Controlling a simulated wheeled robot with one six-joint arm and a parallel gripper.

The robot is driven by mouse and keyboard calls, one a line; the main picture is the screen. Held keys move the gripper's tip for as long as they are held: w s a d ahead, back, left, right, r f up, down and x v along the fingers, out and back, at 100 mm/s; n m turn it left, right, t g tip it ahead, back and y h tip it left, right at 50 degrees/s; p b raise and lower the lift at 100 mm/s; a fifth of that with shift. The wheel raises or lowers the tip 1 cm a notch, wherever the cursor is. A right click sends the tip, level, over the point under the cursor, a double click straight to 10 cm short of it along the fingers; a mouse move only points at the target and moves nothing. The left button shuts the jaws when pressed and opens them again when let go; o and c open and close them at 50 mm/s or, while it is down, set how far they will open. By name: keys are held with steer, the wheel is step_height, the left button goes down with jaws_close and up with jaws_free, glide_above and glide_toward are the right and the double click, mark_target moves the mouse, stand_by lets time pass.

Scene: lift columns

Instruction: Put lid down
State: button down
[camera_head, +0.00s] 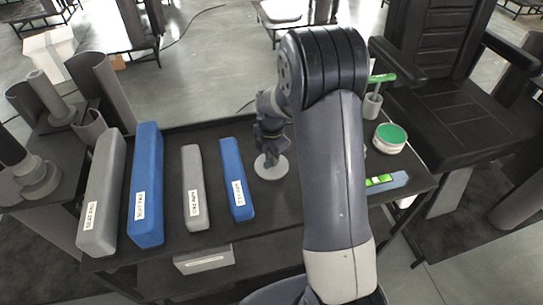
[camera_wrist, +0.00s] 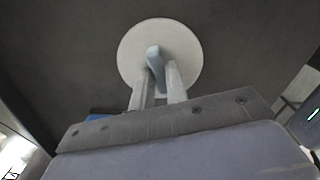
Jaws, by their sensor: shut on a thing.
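The lid is a pale round disc (camera_head: 271,167) with a raised handle. In the head view it is over the dark table (camera_head: 275,200), just right of the shorter blue bar. In the wrist view the lid (camera_wrist: 185,48) is seen from above against the dark surface. My gripper (camera_wrist: 160,75) is shut on the lid's grey-blue handle, with a finger on each side. My gripper also shows in the head view (camera_head: 268,150), partly hidden by my arm. I cannot tell whether the lid touches the table or hangs slightly above it.
Grey and blue bars with labels (camera_head: 147,185) lie on the table's left. A tub with a green top (camera_head: 390,136) and a grey cup (camera_head: 372,106) stand at the right. A black chair (camera_head: 450,110) stands beyond. My arm hides part of the table.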

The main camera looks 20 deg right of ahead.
steer(key=c, duration=1.4)
jaws_free()
step_height(320, 180, up, 12)
step_height(320, 180, down, 12)
steer(key=shift+f, duration=0.2)
steer(key=shift+r, duration=2)
